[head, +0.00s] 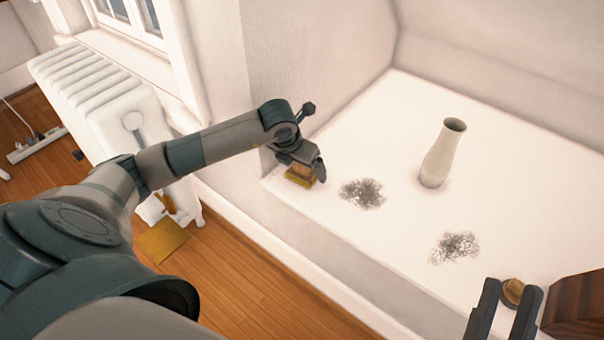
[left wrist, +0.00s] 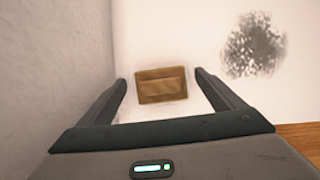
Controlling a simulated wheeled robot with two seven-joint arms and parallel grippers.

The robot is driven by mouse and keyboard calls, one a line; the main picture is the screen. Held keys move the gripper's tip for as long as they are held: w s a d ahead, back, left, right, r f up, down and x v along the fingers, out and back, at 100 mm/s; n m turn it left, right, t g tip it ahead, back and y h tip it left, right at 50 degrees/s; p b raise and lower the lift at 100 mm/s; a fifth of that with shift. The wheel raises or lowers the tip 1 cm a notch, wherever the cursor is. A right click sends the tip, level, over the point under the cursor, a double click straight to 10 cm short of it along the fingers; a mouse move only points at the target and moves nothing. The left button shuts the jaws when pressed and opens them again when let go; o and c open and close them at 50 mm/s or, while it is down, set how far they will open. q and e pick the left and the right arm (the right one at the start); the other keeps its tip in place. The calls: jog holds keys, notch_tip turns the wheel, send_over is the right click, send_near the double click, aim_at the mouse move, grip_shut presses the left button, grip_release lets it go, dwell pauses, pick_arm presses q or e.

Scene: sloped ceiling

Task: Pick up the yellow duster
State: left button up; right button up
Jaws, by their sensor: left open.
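The yellow duster (head: 299,176), a small yellow-brown block, lies on the white ledge near its left front corner. My left gripper (head: 311,170) is over it and partly hides it in the head view. In the left wrist view the duster (left wrist: 162,84) lies between the two spread fingers, with a gap on each side. The left gripper (left wrist: 163,88) is open and empty. My right gripper (head: 512,298) is at the bottom right of the head view. A round brown knob-like thing (head: 513,291) shows between its fingers; whether they touch it is unclear.
Two grey dust patches (head: 361,193) (head: 455,246) mark the ledge (head: 400,130). A pale vase (head: 441,155) stands upright behind them. A wall rises left of the duster. A dark wooden block (head: 580,305) is at far right. A radiator (head: 100,90) stands left.

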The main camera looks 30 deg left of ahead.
pick_arm(q)
jog(key=shift+c, duration=0.3)
pick_arm(e)
jog(key=shift+s+f, duration=0.1)
jog(key=shift+f, duration=0.15)
pick_arm(q)
jog(key=c, duration=1.1)
jog(key=shift+r, duration=0.1)
jog(key=shift+r, duration=0.45)
notch_tip(320, 180, up, 4)
jog(key=shift+f+p, duration=0.2)
jog(key=shift+p, duration=0.4)
jog(key=s+d+r+p, duration=0.1)
jog(key=d+r, duration=0.5)
jog(key=d, duration=0.5)
jog(key=shift+d+r+p, duration=0.2)
jog(key=shift+d+p, duration=0.15)
jog(key=shift+p, duration=0.05)
pick_arm(e)
notch_tip(320, 180, down, 8)
jog(key=w+a+g+h, duration=0.1)
jog(key=a+g, duration=0.1)
jog(key=g, duration=0.3)
jog(key=shift+w+a+r, duration=0.25)
jog(key=shift+w+a, duration=0.05)
jog(key=shift+w, duration=0.1)
